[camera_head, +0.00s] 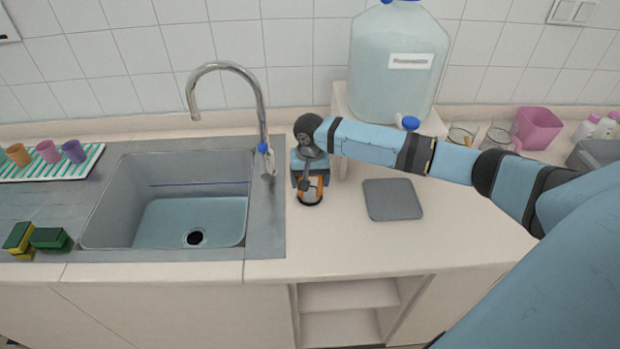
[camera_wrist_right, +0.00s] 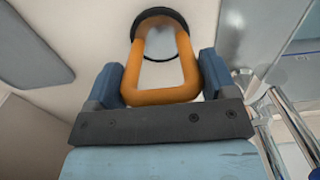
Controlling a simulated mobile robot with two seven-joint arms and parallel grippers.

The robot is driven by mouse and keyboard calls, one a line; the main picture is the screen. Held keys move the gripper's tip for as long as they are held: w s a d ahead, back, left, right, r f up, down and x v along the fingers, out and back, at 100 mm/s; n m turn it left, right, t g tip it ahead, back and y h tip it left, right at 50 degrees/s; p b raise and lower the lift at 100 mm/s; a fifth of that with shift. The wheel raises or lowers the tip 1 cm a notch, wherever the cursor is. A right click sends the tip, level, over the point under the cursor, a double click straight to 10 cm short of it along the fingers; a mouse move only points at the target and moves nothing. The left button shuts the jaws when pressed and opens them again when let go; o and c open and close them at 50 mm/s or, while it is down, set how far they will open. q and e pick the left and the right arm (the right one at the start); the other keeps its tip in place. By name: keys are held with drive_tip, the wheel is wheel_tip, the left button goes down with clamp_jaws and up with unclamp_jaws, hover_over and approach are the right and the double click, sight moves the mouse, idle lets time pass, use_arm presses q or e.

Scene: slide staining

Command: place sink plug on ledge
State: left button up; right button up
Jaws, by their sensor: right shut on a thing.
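The sink plug (camera_head: 311,201) has a dark round base and an orange loop handle. It is over the pale counter just right of the sink (camera_head: 165,240). In the right wrist view the plug's orange loop (camera_wrist_right: 162,97) sits between the two blue fingers, with its dark rim beyond them. My right gripper (camera_head: 310,184) is shut on this handle, pointing down. I cannot tell whether the base touches the counter. The sink's drain hole (camera_head: 195,238) is open. My left gripper is not in view.
A curved tap (camera_head: 228,68) stands behind the sink. A grey mat (camera_head: 392,199) lies right of the plug. A large water container (camera_head: 398,65) is on a stand behind. Sponges (camera_head: 48,238) and cups (camera_head: 48,151) are left. The front right counter is clear.

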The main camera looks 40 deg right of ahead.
drive_tip(key=o, duration=1)
drive_tip(key=shift+f, duration=0.1)
wheel_tip(320, 180, up, 12)
drive_tip(key=shift+r+b, duration=0.15)
drive_tip(key=shift+b, duration=0.2)
